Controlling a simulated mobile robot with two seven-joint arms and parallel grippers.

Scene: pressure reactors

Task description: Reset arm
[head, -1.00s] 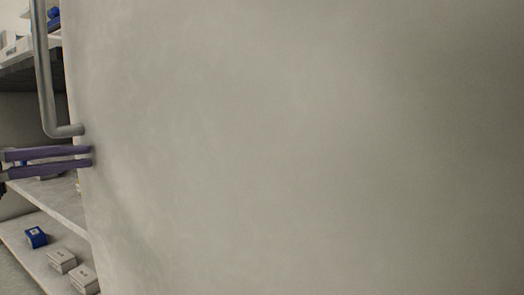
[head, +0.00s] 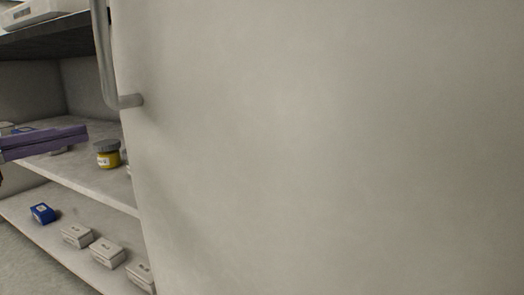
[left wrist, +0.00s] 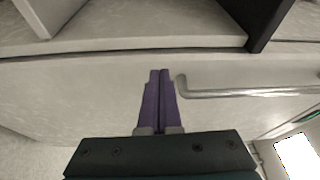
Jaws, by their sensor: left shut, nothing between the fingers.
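My left gripper (head: 86,135) comes in from the left edge of the head view, its purple fingers shut with nothing between them. In the left wrist view its fingers (left wrist: 160,72) lie together, side by side, in front of a pale panel. A large pale door (head: 330,150) fills most of the head view. Its grey bar handle (head: 104,60) is to the right of my left gripper and apart from it. A bar handle (left wrist: 240,90) also shows right of the fingers in the left wrist view. My right gripper is not in view.
Shelves stand left of the door. A yellow jar with a grey lid (head: 108,153) is on the middle shelf (head: 85,172). A blue box (head: 43,213) and several white boxes (head: 77,235) are on the lower shelf. A white device (head: 40,12) sits on top.

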